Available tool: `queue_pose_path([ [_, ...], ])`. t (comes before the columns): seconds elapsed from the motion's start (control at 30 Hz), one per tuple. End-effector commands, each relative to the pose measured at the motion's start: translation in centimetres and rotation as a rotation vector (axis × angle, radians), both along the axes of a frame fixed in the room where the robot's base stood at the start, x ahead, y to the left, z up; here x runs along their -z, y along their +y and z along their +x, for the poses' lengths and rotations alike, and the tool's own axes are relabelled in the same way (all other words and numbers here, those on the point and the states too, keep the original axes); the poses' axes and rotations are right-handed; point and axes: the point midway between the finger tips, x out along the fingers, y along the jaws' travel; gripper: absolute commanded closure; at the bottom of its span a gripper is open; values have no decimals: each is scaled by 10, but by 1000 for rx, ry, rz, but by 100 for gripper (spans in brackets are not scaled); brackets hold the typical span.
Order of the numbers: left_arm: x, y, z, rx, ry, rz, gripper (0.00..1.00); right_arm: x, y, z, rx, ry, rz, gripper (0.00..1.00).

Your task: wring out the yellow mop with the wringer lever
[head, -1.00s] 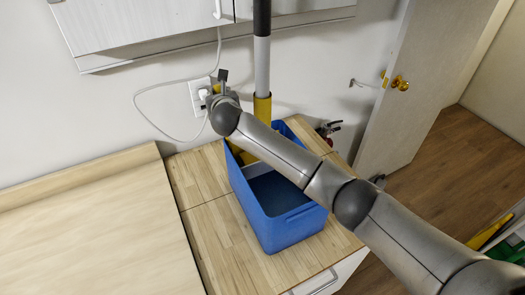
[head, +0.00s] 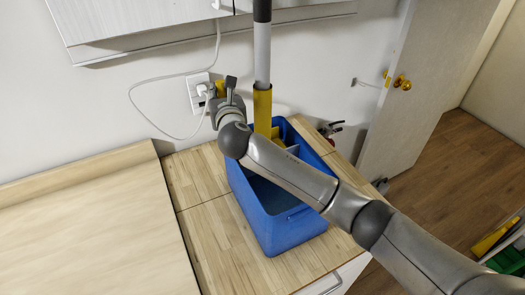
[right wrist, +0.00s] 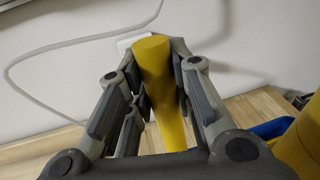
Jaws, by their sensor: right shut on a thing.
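The mop (head: 262,110) stands upright in the blue bucket (head: 278,235), with a yellow sleeve below a white and black pole. A yellow wringer part (head: 277,133) shows inside the bucket's back end. My right gripper (head: 224,88) is at the bucket's back left, just left of the mop. In the right wrist view its fingers are shut around a thick yellow bar, the wringer lever (right wrist: 160,85). The lever's top sticks out above the fingers; its lower end is hidden by the gripper. The mop head is hidden in the bucket. My left gripper is out of view.
The bucket stands on a wooden counter (head: 205,225). A wall outlet (head: 197,92) with a white cable is close behind my right gripper. A cabinet (head: 140,25) overhangs at the upper left. A door (head: 395,110) stands open at the right.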

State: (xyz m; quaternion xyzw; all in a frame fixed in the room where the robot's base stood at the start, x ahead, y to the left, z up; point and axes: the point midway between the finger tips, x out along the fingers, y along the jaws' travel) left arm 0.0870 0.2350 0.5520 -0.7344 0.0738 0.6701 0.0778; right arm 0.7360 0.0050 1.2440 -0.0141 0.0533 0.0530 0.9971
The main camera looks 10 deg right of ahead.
Motion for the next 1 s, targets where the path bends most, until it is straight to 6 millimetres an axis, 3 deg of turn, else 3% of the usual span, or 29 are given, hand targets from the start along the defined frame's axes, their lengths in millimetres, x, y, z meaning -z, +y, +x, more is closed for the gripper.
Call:
queue_pose_path([
  [0.4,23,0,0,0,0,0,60,3,-4,-10,1,-69,22,93],
  [0.73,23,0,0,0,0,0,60,0,-4,-12,1,-81,27,93],
  [0.77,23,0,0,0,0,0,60,0,-4,-12,1,-81,27,77],
  [1.0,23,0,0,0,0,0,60,-1,-4,-12,1,-82,27,46],
])
